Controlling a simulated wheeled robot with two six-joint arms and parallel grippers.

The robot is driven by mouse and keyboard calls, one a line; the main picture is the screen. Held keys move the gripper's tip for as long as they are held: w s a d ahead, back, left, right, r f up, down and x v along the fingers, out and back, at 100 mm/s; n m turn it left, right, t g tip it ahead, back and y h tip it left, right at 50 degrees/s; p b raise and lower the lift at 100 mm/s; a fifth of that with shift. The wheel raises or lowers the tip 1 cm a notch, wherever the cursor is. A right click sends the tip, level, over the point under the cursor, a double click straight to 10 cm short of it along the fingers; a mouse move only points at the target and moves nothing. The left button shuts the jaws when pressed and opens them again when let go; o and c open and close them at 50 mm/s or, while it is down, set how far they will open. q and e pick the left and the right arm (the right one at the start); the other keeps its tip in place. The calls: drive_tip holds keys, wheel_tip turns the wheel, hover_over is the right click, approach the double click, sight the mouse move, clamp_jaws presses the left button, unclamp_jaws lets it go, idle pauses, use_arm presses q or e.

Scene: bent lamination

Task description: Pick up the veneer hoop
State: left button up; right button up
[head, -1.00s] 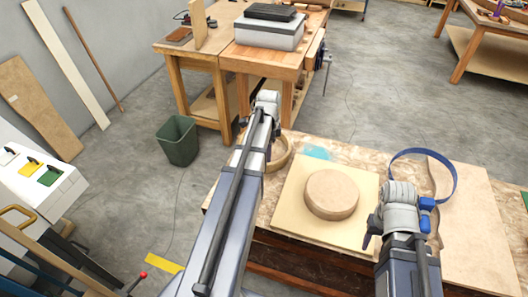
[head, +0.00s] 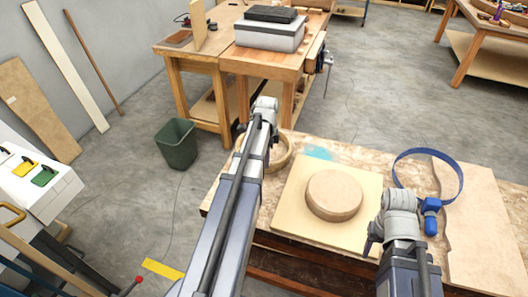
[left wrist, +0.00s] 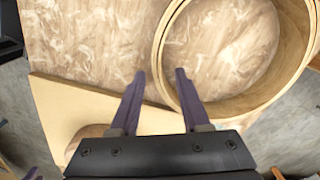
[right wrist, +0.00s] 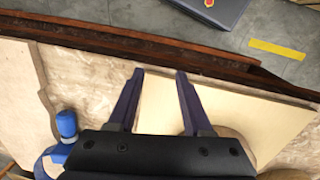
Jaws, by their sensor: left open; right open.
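The veneer hoop (head: 287,157), a pale wooden ring, lies on the bench left of a round wooden form, partly hidden by my left arm in the head view. In the left wrist view the hoop (left wrist: 162,45) fills the upper right. My left gripper (left wrist: 160,73) is open and empty. One finger shows outside the hoop's wall and the other overlaps its inner side; the height gap is unclear. My right gripper (right wrist: 160,72) is open and empty, over the bench's front edge and the square board.
The round form (head: 334,194) sits on a pale square board (head: 290,205). A blue band clamp (head: 461,180) stands in a loop to the right, near a wavy-edged wooden sheet (head: 480,230). A green bin (head: 177,146) stands on the floor at left.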

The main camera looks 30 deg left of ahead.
use_arm(q)
wheel_tip(320, 180, down, 4)
drive_tip(key=b, duration=0.3)
drive_tip(key=shift+d, duration=0.15)
clamp_jaws()
idle(1.2)
